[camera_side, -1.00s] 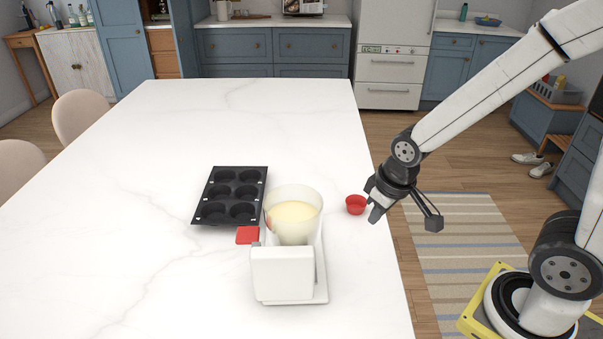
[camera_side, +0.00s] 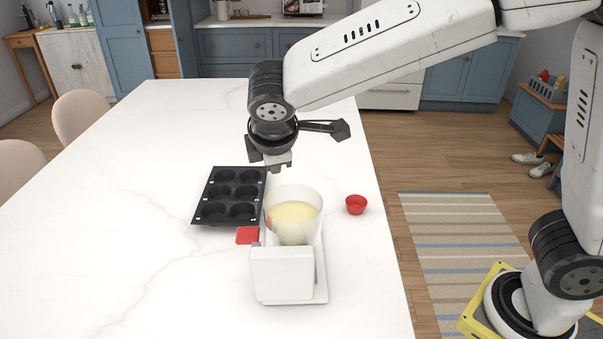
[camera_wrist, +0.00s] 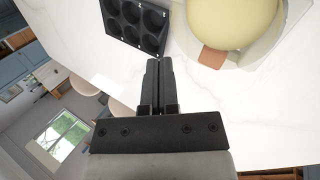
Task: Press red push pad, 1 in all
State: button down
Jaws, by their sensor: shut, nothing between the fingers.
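The red push pad (camera_side: 247,235) is a small flat red square at the left foot of a white dispenser (camera_side: 283,274) on the table in the side view. The dispenser carries a clear bowl of pale yellow batter (camera_side: 295,214). My gripper (camera_side: 278,165) is above the table, by the far right corner of the muffin tray and beyond the bowl in the picture, apart from the pad. Its fingers (camera_wrist: 158,64) are shut and empty in the wrist view. There an orange-brown piece (camera_wrist: 212,57) shows at the bowl's edge; I cannot tell what it is.
A black muffin tray (camera_side: 231,196) with several cups lies left of the bowl, also in the wrist view (camera_wrist: 137,22). A small red cup (camera_side: 356,204) stands to the right. The marble table (camera_side: 90,230) is clear on the left. Chairs line its left side.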

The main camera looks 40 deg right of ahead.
aim_at(246, 237)
jog(key=a+n+t+h, duration=0.2)
jog(key=a+n, duration=0.4)
jog(key=a, duration=0.1)
jog(key=shift+w+f+n+t, duration=0.25)
jog(key=shift+w+n+t, duration=0.05)
jog(key=shift+n, duration=0.1)
jog(key=shift+f, duration=0.15)
jog(key=shift+f, duration=4.25)
